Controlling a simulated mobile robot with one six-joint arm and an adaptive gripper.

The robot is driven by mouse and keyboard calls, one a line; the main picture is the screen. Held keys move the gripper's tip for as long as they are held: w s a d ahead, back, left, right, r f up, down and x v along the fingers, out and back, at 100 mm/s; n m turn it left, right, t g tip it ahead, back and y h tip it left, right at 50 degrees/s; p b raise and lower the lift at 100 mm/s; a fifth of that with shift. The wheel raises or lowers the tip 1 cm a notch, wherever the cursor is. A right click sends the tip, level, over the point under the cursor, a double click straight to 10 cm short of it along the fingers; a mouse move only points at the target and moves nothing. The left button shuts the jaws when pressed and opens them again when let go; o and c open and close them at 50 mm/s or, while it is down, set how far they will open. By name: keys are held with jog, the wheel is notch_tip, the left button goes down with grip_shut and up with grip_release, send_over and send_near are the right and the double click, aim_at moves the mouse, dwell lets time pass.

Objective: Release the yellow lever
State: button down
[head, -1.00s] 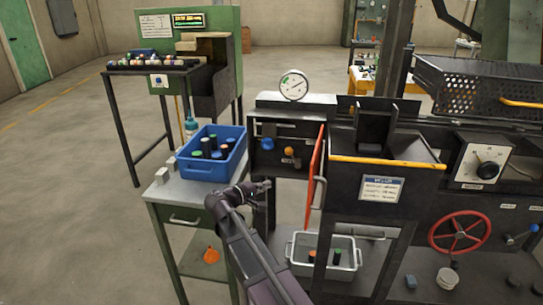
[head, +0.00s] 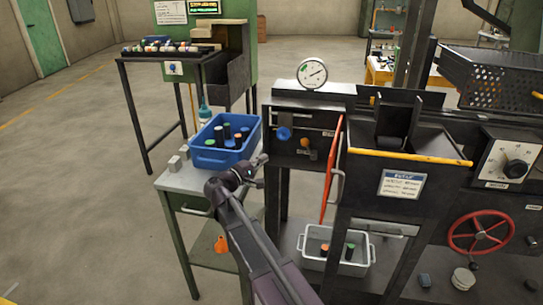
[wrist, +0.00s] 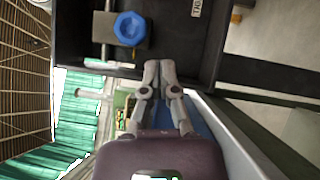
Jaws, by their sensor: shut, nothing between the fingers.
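My gripper (head: 259,171) is shut and empty, just left of the dark control panel (head: 303,117) and beside the blue crate. In the wrist view its fingertips (wrist: 159,65) are together in front of the panel, below a blue round knob (wrist: 130,28). That blue knob (head: 284,133) also shows in the head view, with a small orange-yellow knob or lever (head: 304,143) to its right. Part of an orange piece (wrist: 236,17) shows at the top right of the wrist view. A long yellow bar (head: 410,157) runs along the hopper's front edge. I cannot tell which yellow part is the lever.
A blue crate (head: 207,159) with several cylinders stands on the green bench (head: 172,181). A red-orange upright plate (head: 331,170) stands right of the panel. A grey bin (head: 313,263) sits low below it. A red handwheel (head: 480,232) is at the right. Open floor lies at left.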

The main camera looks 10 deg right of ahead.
jog(key=p+x, duration=0.1)
jog(key=x, duration=0.8)
jog(key=d, duration=0.3)
jog(key=shift+s+r+p, duration=0.1)
jog(key=shift+r+p, duration=0.2)
jog(key=shift+r, duration=0.05)
jog(key=shift+d, duration=0.55)
jog(key=shift+d, duration=0.15)
jog(key=shift+r, duration=0.1)
jog(key=shift+p, duration=0.3)
